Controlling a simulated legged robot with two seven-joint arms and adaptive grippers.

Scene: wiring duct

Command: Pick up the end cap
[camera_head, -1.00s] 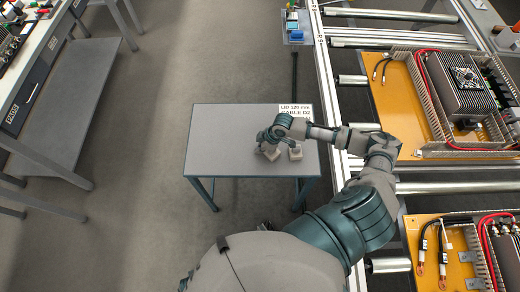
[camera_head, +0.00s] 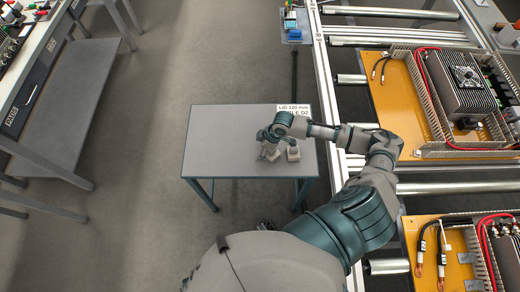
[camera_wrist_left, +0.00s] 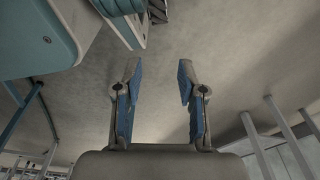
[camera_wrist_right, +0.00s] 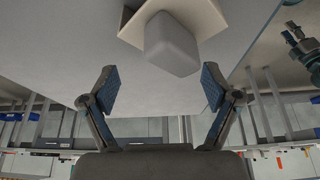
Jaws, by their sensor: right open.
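A pale beige end cap (camera_wrist_right: 172,45), a rounded block on a square flange, shows in the right wrist view, ahead of the fingertips. My right gripper (camera_wrist_right: 158,92) is open, with nothing between its fingers; the cap is beyond them and apart. In the head view my right gripper (camera_head: 266,137) is over the small table, beside two pale pieces, one (camera_head: 272,155) partly under it and one (camera_head: 293,152) to its right. I cannot tell which of them the wrist view shows. My left gripper (camera_wrist_left: 157,78) is open and empty above the floor in its own wrist view.
The small grey table (camera_head: 215,140) is clear on its left side. A printed label (camera_head: 297,110) lies at its far right corner. The rail frame (camera_head: 338,120) with orange panels (camera_head: 400,100) stands close on the right. A workbench (camera_head: 35,60) is at the far left.

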